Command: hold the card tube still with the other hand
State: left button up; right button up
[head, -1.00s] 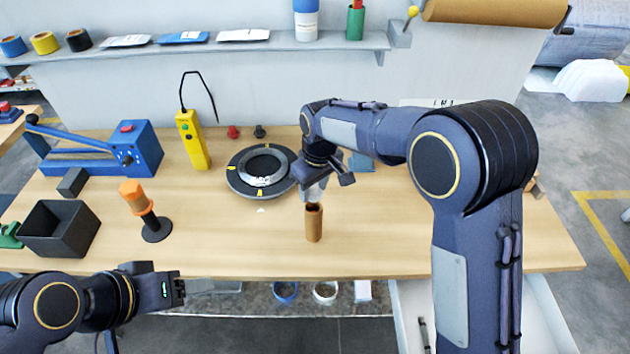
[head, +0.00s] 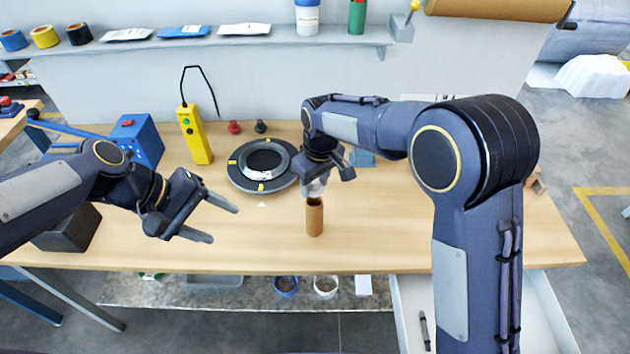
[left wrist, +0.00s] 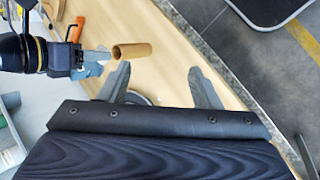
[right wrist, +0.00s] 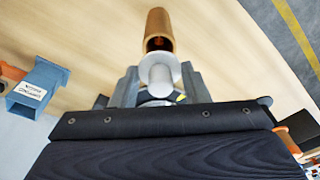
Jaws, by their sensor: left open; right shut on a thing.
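The brown card tube (head: 314,218) stands upright on the table, its open end up. It also shows in the left wrist view (left wrist: 132,51) and the right wrist view (right wrist: 158,32). My right gripper (head: 316,186) is above the tube, shut on a white flanged piece (right wrist: 159,74). This piece is at the tube's mouth; I cannot tell whether it is inside. My left gripper (head: 222,224) is open and empty, to the left of the tube and apart from it. Its two fingers (left wrist: 160,82) point towards the tube's side.
A dark round turntable (head: 238,180) with a ring on it lies behind the tube. A yellow handheld device (head: 194,134), a blue press (head: 138,140) and a black bin (head: 72,232) are to the left. The table right of the tube is mostly clear.

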pick_arm(q)
jog(key=w+d+f+n+g+h, duration=0.25)
jog(key=w+f+n+h, duration=0.2)
jog(key=w+f, duration=0.55)
jog(key=n+h, duration=0.3)
jog(key=n, duration=0.3)
send_near(310, 223)
jog(key=shift+w+a+f+t, duration=0.15)
jog(key=shift+w+f, duration=0.25)
jog(key=shift+f, duration=0.2)
jog(key=shift+w+f+t, duration=0.1)
jog(key=shift+w+f, duration=0.35)
jog(key=shift+f, duration=0.1)
jog(key=shift+w+d+f+n, duration=0.1)
jog(key=shift+d+f+n, duration=0.25)
jog(key=shift+f, duration=0.1)
jog(key=x, duration=0.9)
jog(key=shift+d+f, duration=0.2)
jog(key=shift+d, duration=0.1)
jog(key=c, duration=0.8)
jog(key=shift+o, duration=0.2)
